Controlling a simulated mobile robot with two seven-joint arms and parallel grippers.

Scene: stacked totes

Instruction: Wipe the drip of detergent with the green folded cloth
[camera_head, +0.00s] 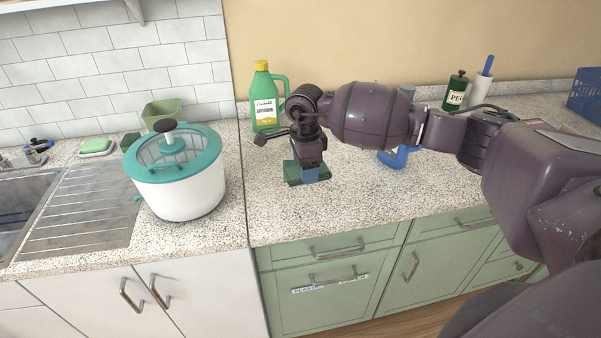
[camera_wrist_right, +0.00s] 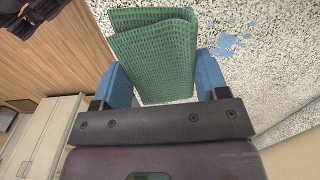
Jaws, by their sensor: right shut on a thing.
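The green folded cloth (camera_head: 292,174) is in my right gripper (camera_head: 309,172), low at the countertop. In the right wrist view the cloth (camera_wrist_right: 155,50) sits between the two blue fingers of the right gripper (camera_wrist_right: 163,82), which is shut on it. The drip of detergent (camera_wrist_right: 228,43) is a blue patch with small spots on the speckled counter, to the right of the cloth in that view and not covered by it. I cannot make out the drip in the head view. Whether the cloth touches the counter is unclear. My left gripper is out of view.
A green detergent bottle (camera_head: 265,105) with a yellow cap stands behind the gripper. A white and teal salad spinner (camera_head: 180,190) is to the left. A blue-handled item (camera_head: 400,157) is partly hidden behind my right arm. The counter's front (camera_head: 400,200) is clear.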

